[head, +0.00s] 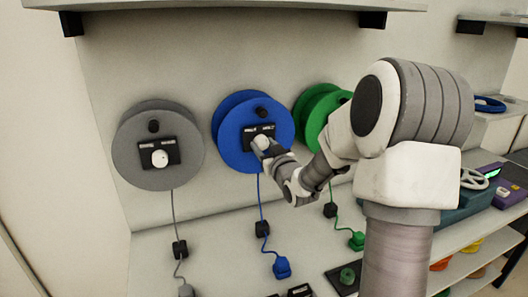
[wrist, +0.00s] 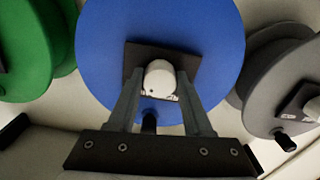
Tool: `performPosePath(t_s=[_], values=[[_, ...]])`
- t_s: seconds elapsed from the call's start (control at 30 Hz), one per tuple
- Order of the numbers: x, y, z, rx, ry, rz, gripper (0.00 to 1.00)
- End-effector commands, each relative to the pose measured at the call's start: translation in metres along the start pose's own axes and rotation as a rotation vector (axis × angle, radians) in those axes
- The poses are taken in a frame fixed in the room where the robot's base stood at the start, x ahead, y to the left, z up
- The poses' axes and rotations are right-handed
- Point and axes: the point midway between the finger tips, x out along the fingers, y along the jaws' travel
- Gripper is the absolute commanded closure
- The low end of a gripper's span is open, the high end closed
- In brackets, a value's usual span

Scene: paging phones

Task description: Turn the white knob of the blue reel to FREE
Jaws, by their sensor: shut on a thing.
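The blue reel (head: 228,135) hangs on the wall panel between a grey and a green reel. It fills the middle of the wrist view (wrist: 205,40). Its white knob (wrist: 160,78) sits on a dark label plate (wrist: 136,62), and in the head view the knob (head: 261,143) is partly covered by my gripper. My gripper (wrist: 160,92) is at the knob, with one finger on each side, shut on it. The plate's lettering (head: 258,130) is too small to read, so I cannot tell the knob's setting.
The grey reel (head: 130,170) is to the left and the green reel (head: 313,110) to the right, partly behind my arm. A blue cord (head: 260,200) runs down to a blue plug (head: 282,267) on the counter (head: 220,255). A shelf (head: 220,4) juts out above the reels.

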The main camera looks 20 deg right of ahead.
Motion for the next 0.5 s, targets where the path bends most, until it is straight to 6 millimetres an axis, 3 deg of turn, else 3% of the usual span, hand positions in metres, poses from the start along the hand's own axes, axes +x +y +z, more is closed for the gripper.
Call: performPosePath(t_s=[0.5], values=[[0.0003,-0.0006,0.0051,-0.46,0.009,0.002,1.0]])
